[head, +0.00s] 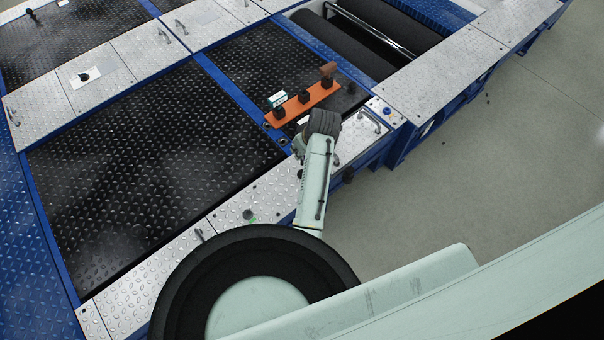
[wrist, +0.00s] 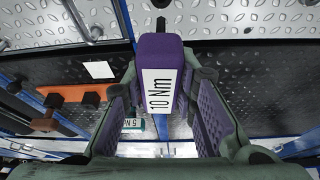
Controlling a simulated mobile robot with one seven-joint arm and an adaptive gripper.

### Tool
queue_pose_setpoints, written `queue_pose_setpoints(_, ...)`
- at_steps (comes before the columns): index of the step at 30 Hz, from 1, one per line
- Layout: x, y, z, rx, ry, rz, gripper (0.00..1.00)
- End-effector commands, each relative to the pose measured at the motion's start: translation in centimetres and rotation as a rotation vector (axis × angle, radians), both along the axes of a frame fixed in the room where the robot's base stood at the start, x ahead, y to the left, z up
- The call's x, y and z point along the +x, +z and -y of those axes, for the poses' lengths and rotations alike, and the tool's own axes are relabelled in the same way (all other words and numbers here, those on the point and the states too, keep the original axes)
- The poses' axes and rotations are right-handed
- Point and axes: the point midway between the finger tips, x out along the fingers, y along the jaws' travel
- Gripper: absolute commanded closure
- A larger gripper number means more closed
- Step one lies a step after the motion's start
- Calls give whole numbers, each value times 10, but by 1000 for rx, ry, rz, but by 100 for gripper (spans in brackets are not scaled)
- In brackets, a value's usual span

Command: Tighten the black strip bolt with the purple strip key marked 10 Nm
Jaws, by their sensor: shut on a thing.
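The purple strip key (wrist: 152,48) with a white label reading 10 Nm is between the fingers of my gripper (wrist: 160,92) in the wrist view. My gripper is shut on it. In the head view my gripper (head: 299,146) is mostly hidden by my wrist, near the front of the orange rack; the key cannot be made out there. The key appears apart from any bolt.
The orange rack (head: 293,109) has several black holders, with a brown key (head: 328,70) and a teal-and-white 5 Nm key (head: 277,99) at it. A metal handle (head: 371,122) is right of my wrist. Dark rollers (head: 389,45) lie behind; open floor is at right.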

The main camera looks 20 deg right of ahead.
Motion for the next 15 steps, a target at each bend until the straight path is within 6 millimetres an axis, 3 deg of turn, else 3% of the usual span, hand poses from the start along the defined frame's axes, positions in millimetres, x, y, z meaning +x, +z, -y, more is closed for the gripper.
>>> queue_pose_setpoints(7,1,1,1,-1,46,2,100)
queue_pose_setpoints(15,2,1,2,0,411,3,100)
